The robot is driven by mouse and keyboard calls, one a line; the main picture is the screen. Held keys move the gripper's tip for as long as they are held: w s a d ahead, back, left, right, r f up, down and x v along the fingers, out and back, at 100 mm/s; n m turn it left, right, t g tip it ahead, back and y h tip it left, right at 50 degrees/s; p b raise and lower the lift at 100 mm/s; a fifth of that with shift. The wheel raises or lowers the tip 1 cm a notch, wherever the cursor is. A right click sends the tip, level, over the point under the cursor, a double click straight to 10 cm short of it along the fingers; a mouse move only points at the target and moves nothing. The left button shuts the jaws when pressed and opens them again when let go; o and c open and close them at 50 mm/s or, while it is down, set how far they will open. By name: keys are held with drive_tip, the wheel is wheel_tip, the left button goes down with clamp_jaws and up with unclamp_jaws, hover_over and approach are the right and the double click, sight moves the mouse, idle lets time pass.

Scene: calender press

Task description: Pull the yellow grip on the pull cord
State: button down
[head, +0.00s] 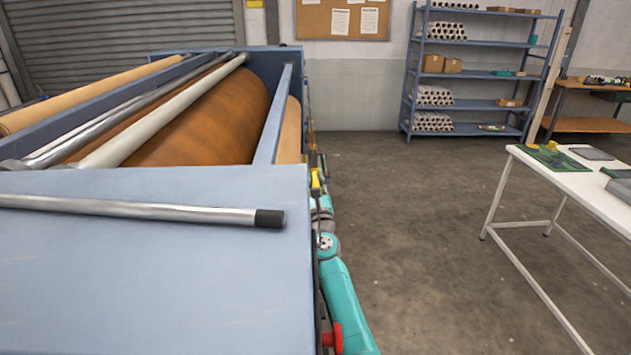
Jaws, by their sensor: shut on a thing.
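The yellow grip (316,180) shows as a small yellow patch beside the right side of the blue calender press (160,265). My teal arm reaches up along that side of the press. My gripper (321,185) is at the yellow grip, small and partly hidden by the press edge. It is shut on the grip. The pull cord itself is too thin and too hidden to make out clearly.
A metal bar (140,208) with a black end lies on the press top. A red knob (332,338) sticks out from the press side near my arm. A white table (575,185) stands at the right. The floor between is clear.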

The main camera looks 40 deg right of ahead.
drive_tip(key=shift+s+d, duration=0.65)
drive_tip(key=shift+d, duration=0.3)
drive_tip(key=shift+s+d, duration=0.6)
drive_tip(key=shift+d, duration=0.3)
drive_tip(key=c, duration=1)
unclamp_jaws()
drive_tip(key=shift+d, duration=0.1)
drive_tip(key=v, duration=1.2)
